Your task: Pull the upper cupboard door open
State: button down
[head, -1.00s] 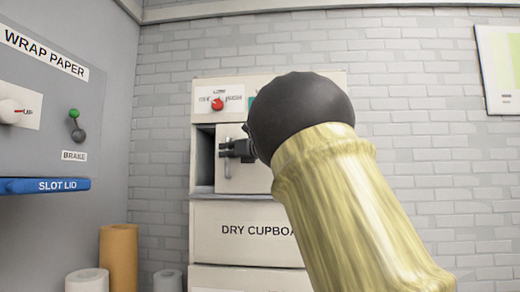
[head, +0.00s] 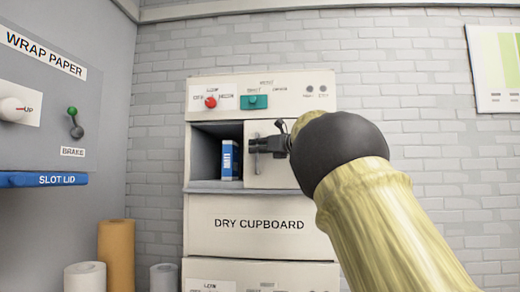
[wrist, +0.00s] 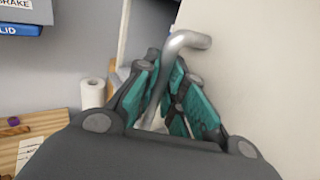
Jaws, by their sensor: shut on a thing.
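The upper cupboard door (head: 268,174) is a pale panel in the upper part of the DRY CUPBOARD unit, standing partly open. The dark opening shows to its left. My gripper (head: 258,145) is at the left part of the door, shut on its grey bar handle (head: 257,164). In the wrist view, the teal-padded fingers (wrist: 170,95) close around the bent metal handle (wrist: 186,42), beside the pale door face (wrist: 265,75). My dark wrist and arm cover the door's right part in the head view.
A blue and white box (head: 231,160) stands inside the opening. Above are a red knob (head: 210,102) and a teal switch (head: 253,101). The lower DRY CUPBOARD panel (head: 225,240) is closed. Paper rolls (head: 116,255) and the blue slot lid (head: 40,180) are at left.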

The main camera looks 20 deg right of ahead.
jog(key=c, duration=1.8)
grip_release()
jog(key=shift+a, duration=0.1)
jog(key=shift+o, duration=0.2)
jog(key=v, duration=1.2)
jog(key=shift+f, duration=0.1)
